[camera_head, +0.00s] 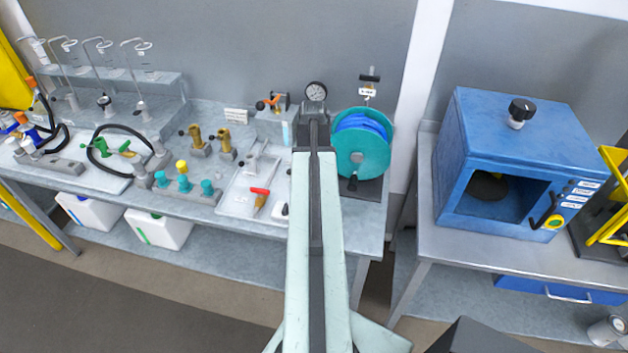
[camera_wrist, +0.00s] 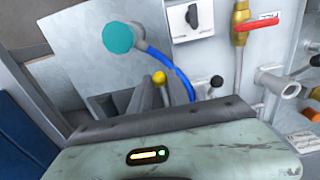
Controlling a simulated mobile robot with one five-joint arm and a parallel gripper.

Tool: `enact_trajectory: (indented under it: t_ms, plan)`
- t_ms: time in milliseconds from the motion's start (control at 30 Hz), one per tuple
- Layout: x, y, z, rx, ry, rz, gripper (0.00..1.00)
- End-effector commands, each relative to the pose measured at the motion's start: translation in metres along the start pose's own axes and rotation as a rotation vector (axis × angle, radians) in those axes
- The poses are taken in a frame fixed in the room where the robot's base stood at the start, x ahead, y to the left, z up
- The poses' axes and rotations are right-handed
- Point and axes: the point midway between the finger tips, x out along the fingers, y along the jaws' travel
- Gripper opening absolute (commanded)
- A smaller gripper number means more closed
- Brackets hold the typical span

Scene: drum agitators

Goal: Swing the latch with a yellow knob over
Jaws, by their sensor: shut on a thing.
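The yellow knob (camera_wrist: 159,77) of the latch shows in the wrist view as a small ball just beyond my grey gripper fingers (camera_wrist: 148,95). My gripper is shut on the latch at this knob. The fingers and a grey part below hide most of the latch, so its lever and pivot cannot be made out. In the head view my arm reaches to the back of the bench, where my gripper (camera_head: 313,112) is seen from behind. The latch is hidden there behind my arm.
A teal reel (camera_head: 346,162) with blue hose stands close right of my gripper. A pressure gauge (camera_head: 316,92) is just behind. The wrist view shows a red-handled brass valve (camera_wrist: 240,25) and a black switch (camera_wrist: 193,15). A blue oven (camera_head: 470,125) stands farther right.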

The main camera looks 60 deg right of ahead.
Motion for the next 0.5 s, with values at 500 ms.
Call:
enact_trajectory:
  t_ms: [500]
  plan:
    - [-0.015, 0.0, -0.006, 0.0, 0.001, 0.0, 0.0]
